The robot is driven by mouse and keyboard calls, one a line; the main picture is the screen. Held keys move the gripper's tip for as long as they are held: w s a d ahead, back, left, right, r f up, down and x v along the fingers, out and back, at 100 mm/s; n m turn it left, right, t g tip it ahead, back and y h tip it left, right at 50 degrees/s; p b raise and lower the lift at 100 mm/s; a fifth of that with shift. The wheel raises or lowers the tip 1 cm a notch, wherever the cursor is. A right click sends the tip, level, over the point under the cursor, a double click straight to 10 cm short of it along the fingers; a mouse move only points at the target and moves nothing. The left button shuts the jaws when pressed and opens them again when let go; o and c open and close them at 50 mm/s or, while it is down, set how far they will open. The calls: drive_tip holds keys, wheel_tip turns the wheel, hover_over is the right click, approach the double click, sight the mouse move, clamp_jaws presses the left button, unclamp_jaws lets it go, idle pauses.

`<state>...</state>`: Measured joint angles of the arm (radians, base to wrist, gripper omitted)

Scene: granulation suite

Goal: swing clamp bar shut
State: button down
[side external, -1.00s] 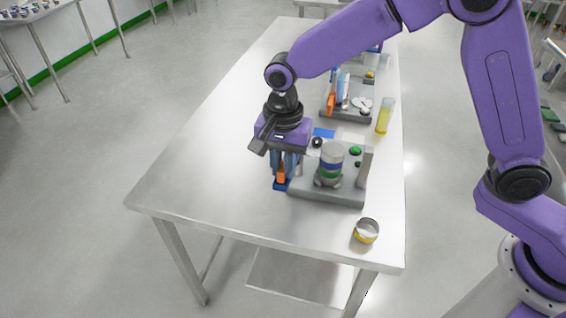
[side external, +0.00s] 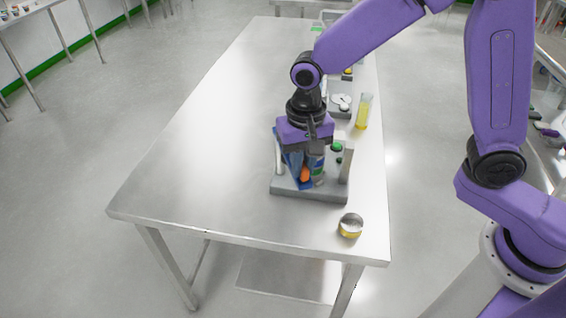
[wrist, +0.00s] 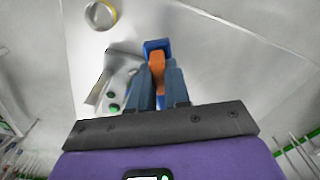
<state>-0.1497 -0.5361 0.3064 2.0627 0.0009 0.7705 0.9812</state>
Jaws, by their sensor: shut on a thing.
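The clamp bar shows as an orange grip (side external: 304,174) with a blue end (side external: 303,185). In the wrist view the orange grip (wrist: 157,70) sits between my two fingers, with the blue end (wrist: 157,45) beyond the tips. My gripper (side external: 303,170) points down over the grey fixture (side external: 330,193) and is shut on the bar. The fixture also shows in the wrist view (wrist: 124,62). A banded container (side external: 318,166) on the fixture is mostly hidden behind my gripper. Whether the bar touches its closing stop is hidden.
A ring-shaped tin with a yellow band (side external: 350,226) stands near the table's front right corner. A cylinder of yellow liquid (side external: 363,112) and another grey tray (side external: 341,102) stand behind the fixture. The left of the steel table (side external: 190,165) is clear.

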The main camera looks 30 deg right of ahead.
drive_tip(key=shift+w+d+f+n, duration=0.1)
drive_tip(key=shift+w+d+n, duration=0.55)
drive_tip(key=shift+d+n, duration=1.75)
drive_tip(key=shift+w+d+n, duration=0.65)
drive_tip(key=shift+d+n, duration=1.15)
drive_tip(key=shift+d, duration=1.15)
drive_tip(key=shift+w+d+f+n, duration=0.1)
drive_tip(key=shift+w+d+n, duration=0.55)
drive_tip(key=shift+d+n, duration=1.75)
drive_tip(key=shift+d+m, duration=0.3)
drive_tip(key=c, duration=1.1)
unclamp_jaws()
drive_tip(key=shift+w, duration=0.1)
drive_tip(key=shift+a+r, duration=0.1)
drive_tip(key=shift+r, duration=0.05)
wheel_tip(320, 180, up, 17)
drive_tip(key=shift+r, duration=0.15)
